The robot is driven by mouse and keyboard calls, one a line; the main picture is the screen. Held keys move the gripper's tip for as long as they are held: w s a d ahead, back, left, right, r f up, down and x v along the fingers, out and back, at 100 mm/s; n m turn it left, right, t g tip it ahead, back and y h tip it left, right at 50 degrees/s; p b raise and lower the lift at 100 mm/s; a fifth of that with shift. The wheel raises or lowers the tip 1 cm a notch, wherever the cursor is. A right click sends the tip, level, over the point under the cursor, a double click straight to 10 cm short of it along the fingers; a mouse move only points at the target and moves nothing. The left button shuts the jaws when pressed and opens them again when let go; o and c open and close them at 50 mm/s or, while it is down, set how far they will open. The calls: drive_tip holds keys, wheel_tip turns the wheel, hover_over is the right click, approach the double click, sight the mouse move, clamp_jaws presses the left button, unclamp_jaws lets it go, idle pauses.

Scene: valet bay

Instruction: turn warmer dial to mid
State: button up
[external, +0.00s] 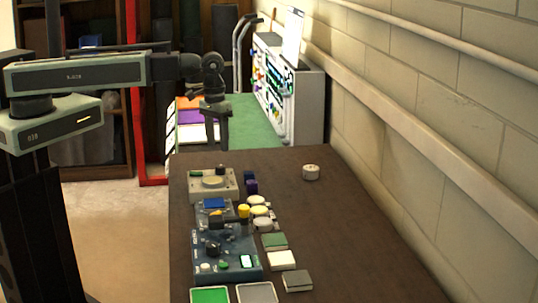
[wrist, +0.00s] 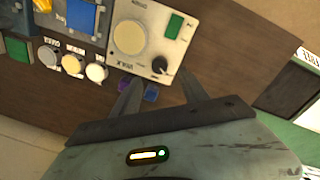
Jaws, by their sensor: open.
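The warmer appears to be the cream box with a round plate, seen at the far end of the table in the external view (external: 202,194) and at the top centre of the wrist view (wrist: 120,57). Its small black dial (wrist: 159,65) sits at a corner by the plate, beyond and between my fingertips. Its exact setting is too small to read. It also has a green switch (wrist: 175,25). My gripper (external: 217,143) points down above the table's far end, and in the wrist view (wrist: 160,82) its fingers are apart and empty, not touching the dial.
A blue cube (wrist: 125,84) and a purple cube (wrist: 151,93) lie close to my fingers. Several round pale pieces (wrist: 97,72) stand beside a panel with a blue pad (wrist: 80,16). A dark control box (external: 238,244) stands nearer. The table's right side is mostly clear.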

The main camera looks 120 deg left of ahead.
sight(222, 165)
drive_tip(key=f+b, duration=0.3)
drive_tip(key=f, duration=0.1)
drive_tip(key=f+b, duration=0.4)
drive_tip(key=shift+w+d+b, duration=0.1)
drive_tip(key=shift+w+b, duration=0.1)
drive_tip(key=shift+b, duration=0.1)
drive_tip(key=shift+r, duration=0.1)
clamp_jaws()
